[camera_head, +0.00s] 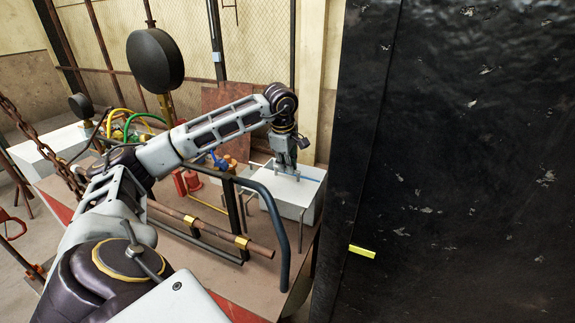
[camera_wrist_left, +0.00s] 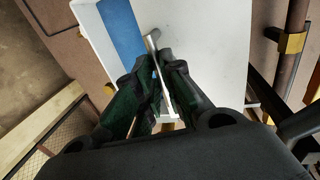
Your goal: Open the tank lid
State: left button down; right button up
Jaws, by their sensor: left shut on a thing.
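The white tank (camera_head: 292,212) stands at the right end of the work table in the head view. Its lid (camera_head: 305,190) is white with a blue strip along one side, and it looks flat on the tank. The lid also fills the upper part of the left wrist view (camera_wrist_left: 212,45), with the blue strip (camera_wrist_left: 122,35) beside the handle. My left gripper (camera_head: 287,168) points down over the lid and is shut on its thin metal handle (camera_wrist_left: 153,42). The fingers (camera_wrist_left: 162,88) partly hide the handle. My right gripper is not in view.
A large black panel (camera_head: 460,160) with a yellow tag stands close at the right of the tank. A dark curved rail (camera_head: 275,225) and a rusty pipe (camera_head: 210,229) with brass clamps lie in front. Red and yellow fittings (camera_head: 188,181) stand to the left.

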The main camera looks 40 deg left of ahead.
aim_at(284, 184)
pick_arm(q)
jog(key=shift+s+d+r, duration=0.1)
jog(key=shift+s, duration=0.2)
jog(key=shift+w, duration=0.15)
jog(key=c, duration=1.5)
grip_release()
jog(key=shift+s+d+r, duration=0.1)
jog(key=shift+s+r, duration=0.3)
jog(key=shift+r, duration=1.55)
jog(key=shift+s+d+r, duration=0.1)
jog(key=shift+s+r, duration=0.25)
jog(key=shift+r, duration=1.55)
jog(key=shift+s+d+r, duration=0.1)
jog(key=shift+s+r, duration=0.3)
jog(key=shift+r, duration=1.55)
